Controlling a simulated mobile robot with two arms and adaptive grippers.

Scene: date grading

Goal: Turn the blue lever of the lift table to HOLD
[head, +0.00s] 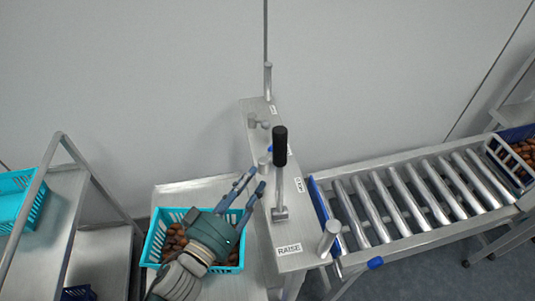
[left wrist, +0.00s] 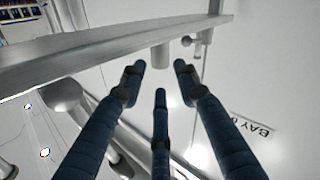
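The panel of the lift table (head: 258,109) runs away from me in the head view. A tall lever with a black grip (head: 280,146) stands upright on it. A small blue part (head: 270,149) shows just left of that grip, mostly hidden; I cannot tell whether it is the blue lever. A RAISE label (head: 289,249) is at the panel's near end; I cannot make out a HOLD label. My left gripper (head: 256,179) is at the panel's left edge, fingers apart and empty. The left wrist view (left wrist: 159,66) shows its three fingers spread below a grey post. My right gripper is not in view.
A turquoise crate (head: 155,239) of dates sits under my left gripper. A roller conveyor (head: 411,166) extends right of the panel, with a blue crate (head: 519,133) of dates at its far end. A metal rack (head: 61,138) with another turquoise crate (head: 40,196) stands left.

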